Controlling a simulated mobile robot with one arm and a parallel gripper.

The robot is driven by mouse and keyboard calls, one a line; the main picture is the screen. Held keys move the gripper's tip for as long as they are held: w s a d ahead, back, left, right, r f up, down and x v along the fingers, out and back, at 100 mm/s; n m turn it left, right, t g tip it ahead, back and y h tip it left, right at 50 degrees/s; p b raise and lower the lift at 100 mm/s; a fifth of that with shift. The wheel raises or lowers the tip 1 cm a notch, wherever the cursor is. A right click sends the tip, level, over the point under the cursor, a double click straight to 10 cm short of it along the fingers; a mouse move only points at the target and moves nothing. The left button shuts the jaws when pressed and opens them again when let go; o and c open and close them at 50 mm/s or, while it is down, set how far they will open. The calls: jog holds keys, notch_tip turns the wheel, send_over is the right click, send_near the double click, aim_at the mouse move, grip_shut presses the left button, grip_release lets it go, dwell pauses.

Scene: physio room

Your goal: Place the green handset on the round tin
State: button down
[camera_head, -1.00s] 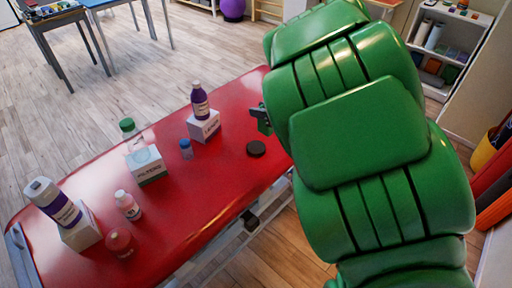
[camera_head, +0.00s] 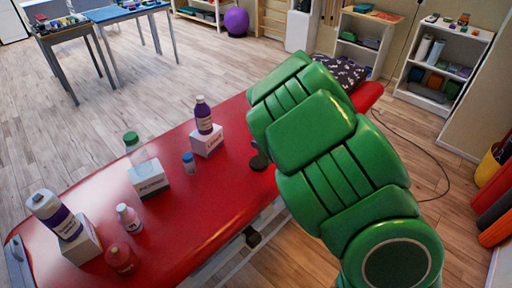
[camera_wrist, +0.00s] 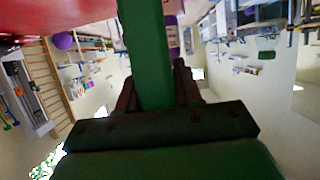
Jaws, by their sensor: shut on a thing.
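The low dark round tin (camera_head: 259,162) sits on the red couch top, right at the edge of my green arm in the head view. My gripper (camera_wrist: 155,82) is shut on the green handset (camera_wrist: 146,45), which shows as a long green bar between the two dark fingers in the wrist view. In the head view my arm hides most of the gripper and the handset. A small dark piece shows just above the tin there, and I cannot tell whether it touches the tin. The tin is not clear in the wrist view.
On the red couch (camera_head: 210,190), a purple bottle (camera_head: 203,115) stands on a white box (camera_head: 207,140). A small blue bottle (camera_head: 189,163), a clear green-capped bottle (camera_head: 135,147), a white bottle (camera_head: 128,218) and a red jar (camera_head: 121,259) stand further left. Bare couch lies between.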

jog(key=shift+w+a+f, duration=0.35)
jog(key=shift+w+f, duration=1.5)
jog(key=shift+f, duration=0.1)
jog(key=shift+w+a+f, duration=0.3)
jog(key=shift+w+f, duration=1.55)
jog(key=shift+f, duration=0.1)
jog(key=shift+w+a+f, duration=0.35)
jog(key=shift+w+f, duration=1.5)
jog(key=shift+f, duration=0.1)
jog(key=shift+f, duration=0.1)
jog(key=c, duration=0.8)
grip_release()
jog(key=shift+o, duration=0.2)
jog(key=v, duration=1.2)
